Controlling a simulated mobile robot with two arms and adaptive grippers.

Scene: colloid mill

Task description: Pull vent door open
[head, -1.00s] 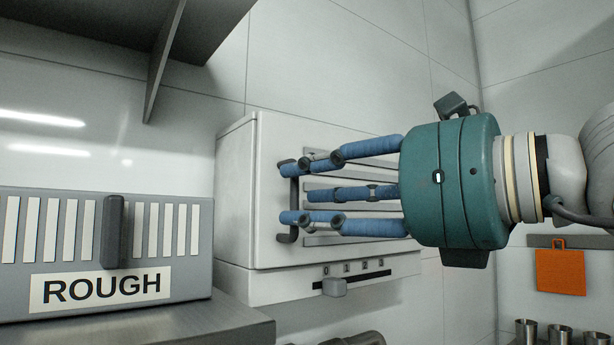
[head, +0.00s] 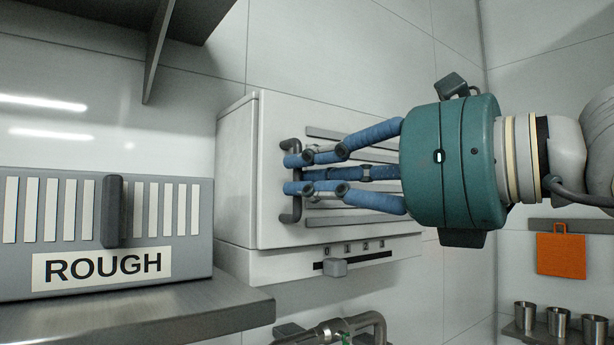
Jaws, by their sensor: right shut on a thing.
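The vent door (head: 285,225) is the white front panel of a wall box, with several grey horizontal slats. It looks closed against the box. Its dark vertical handle (head: 291,146) is near the door's left edge. My right gripper (head: 297,175) comes in from the right, its blue fingers shut on the handle. The fingers hide the handle's middle; its top and bottom ends show. My left gripper is not in view.
A slider knob (head: 335,267) sits on the strip below the door. A grey panel labelled ROUGH (head: 102,265) stands at left above a metal ledge (head: 150,320). Pipework (head: 345,328) is below the box. An orange board (head: 561,254) and metal cups (head: 558,320) are at right.

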